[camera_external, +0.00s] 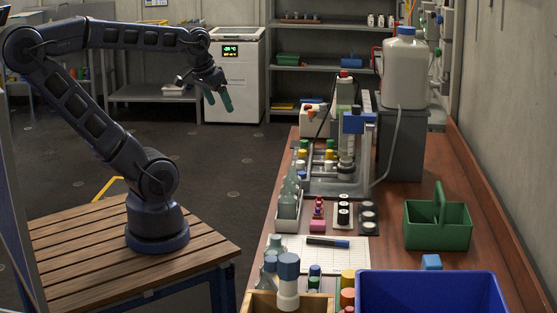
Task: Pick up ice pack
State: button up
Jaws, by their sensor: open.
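My gripper (218,101) hangs in the air left of the bench, in front of the white freezer, with its green fingertips pointing down. It is open, and nothing shows between its fingers. No ice pack can be made out for certain. A small light-blue block (431,262) sits on the wooden bench behind the blue bin; I cannot tell whether it is the ice pack. My gripper is far from this block, up and to the left.
The bench (388,245) holds a blue bin (432,290), a green caddy (437,225), bottles (288,200), a clipboard sheet (335,256) and a large white jug (405,70). The white freezer (232,80) and shelves stand behind. Open floor lies between my base and the bench.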

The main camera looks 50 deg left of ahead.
jog(key=w+d+m, duration=1.8)
jog(key=d, duration=0.1)
jog(key=m+g+h, duration=0.1)
jog(key=m+h, duration=0.2)
jog(key=m, duration=2.3)
send_over(434, 269)
jog(key=a, duration=0.5)
notch_tip(434, 269, down, 21)
jog(key=x, duration=1)
jog(key=shift+s+d+f, duration=0.15)
jog(key=shift+s+d, duration=0.1)
jog(key=shift+d, duration=0.2)
jog(key=c, duration=1.2)
